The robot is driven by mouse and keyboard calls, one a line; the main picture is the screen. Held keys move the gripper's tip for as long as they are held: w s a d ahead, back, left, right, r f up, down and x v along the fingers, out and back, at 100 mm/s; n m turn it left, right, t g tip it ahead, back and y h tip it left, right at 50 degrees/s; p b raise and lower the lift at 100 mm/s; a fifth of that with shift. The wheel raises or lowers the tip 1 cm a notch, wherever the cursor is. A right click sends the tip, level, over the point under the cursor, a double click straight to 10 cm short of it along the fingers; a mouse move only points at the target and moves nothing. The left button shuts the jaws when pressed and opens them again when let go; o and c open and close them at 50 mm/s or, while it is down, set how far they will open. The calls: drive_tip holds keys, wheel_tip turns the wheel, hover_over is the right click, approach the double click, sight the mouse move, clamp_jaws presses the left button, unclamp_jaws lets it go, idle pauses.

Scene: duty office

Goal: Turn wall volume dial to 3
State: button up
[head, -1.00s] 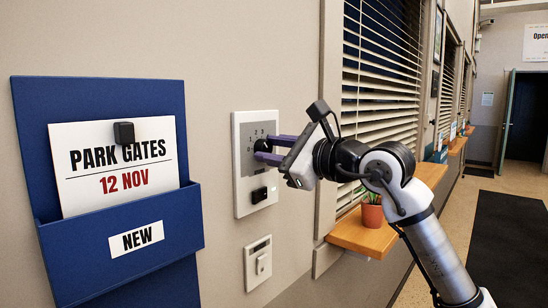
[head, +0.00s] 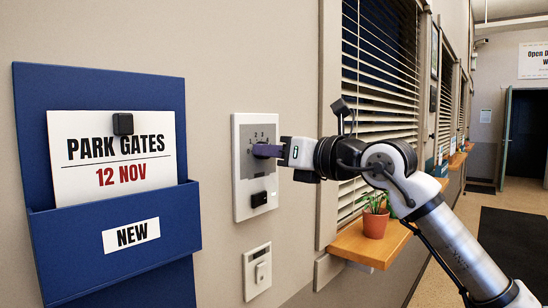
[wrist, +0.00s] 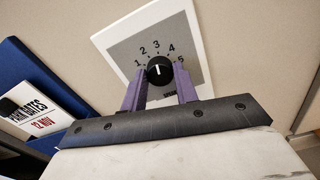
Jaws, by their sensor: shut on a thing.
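The wall volume dial (wrist: 159,72) is a round black knob with a white pointer line, on a grey face with numerals around it. In the wrist view the pointer line points up, roughly toward the 3. My gripper (head: 262,150) has purple fingers and reaches the dial from the right. It is shut on the dial, with one finger on each side of it, as the wrist view (wrist: 160,79) shows. In the head view the fingers hide most of the dial. The white wall plate (head: 240,205) frames the grey face.
A black knob or switch (head: 258,199) sits low on the same plate, with a smaller white switch plate (head: 257,286) below. A blue wall pocket (head: 120,265) with a sign card is left. A wooden sill (head: 360,246) with a potted plant (head: 375,222) is right, under blinds.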

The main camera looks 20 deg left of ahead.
drive_tip(key=shift+m, duration=0.6)
drive_tip(key=o, duration=1)
drive_tip(key=shift+c, duration=0.2)
drive_tip(key=b+v, duration=0.2)
drive_tip(key=v, duration=1.2)
drive_tip(key=shift+b, duration=0.4)
